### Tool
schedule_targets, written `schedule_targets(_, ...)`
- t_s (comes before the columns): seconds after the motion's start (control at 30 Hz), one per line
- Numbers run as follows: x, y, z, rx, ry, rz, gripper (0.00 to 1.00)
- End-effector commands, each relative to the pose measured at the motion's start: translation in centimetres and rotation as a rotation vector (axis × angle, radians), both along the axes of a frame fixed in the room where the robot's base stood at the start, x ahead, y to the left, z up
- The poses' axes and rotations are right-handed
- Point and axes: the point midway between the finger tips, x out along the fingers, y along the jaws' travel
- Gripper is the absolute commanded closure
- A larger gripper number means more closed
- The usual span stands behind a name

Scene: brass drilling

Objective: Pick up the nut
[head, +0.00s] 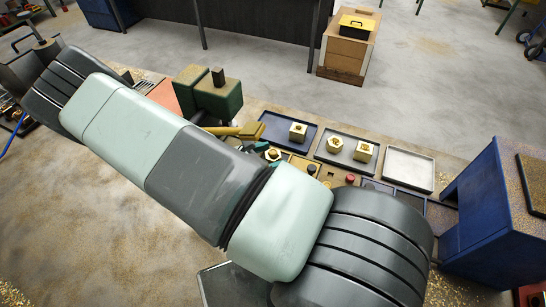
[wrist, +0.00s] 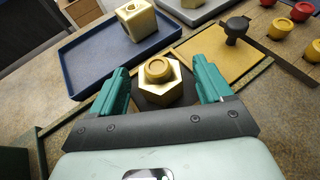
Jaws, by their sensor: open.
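The nut (wrist: 161,88) is a brass hexagonal piece with a round raised top. In the wrist view it sits on a dark round base, between the two teal fingers of my gripper (wrist: 162,85). The fingers are open, one on each side, with a gap visible to the nut. In the head view the nut (head: 272,154) shows small beside the teal fingertips of my gripper (head: 262,148), and my arm hides much of the area around it.
A blue tray (wrist: 85,62) holds a brass block (wrist: 137,20) beside the nut. A grey tray (head: 326,153) holds two brass blocks, and an empty pale tray (head: 408,168) lies farther right. A black knob (wrist: 236,29) stands on a yellow plate (wrist: 205,50) close by.

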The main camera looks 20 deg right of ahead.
Motion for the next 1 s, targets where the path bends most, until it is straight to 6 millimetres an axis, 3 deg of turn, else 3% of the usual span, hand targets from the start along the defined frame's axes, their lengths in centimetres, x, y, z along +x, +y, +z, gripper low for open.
schedule_targets(0.1,0.02,0.05,0.03,0.000,0.000,0.001,0.24)
schedule_targets(0.6,0.04,0.03,0.12,-0.002,-0.002,0.001,0.99)
schedule_targets(1.0,0.09,0.08,0.84,-0.001,-0.004,0.000,0.99)
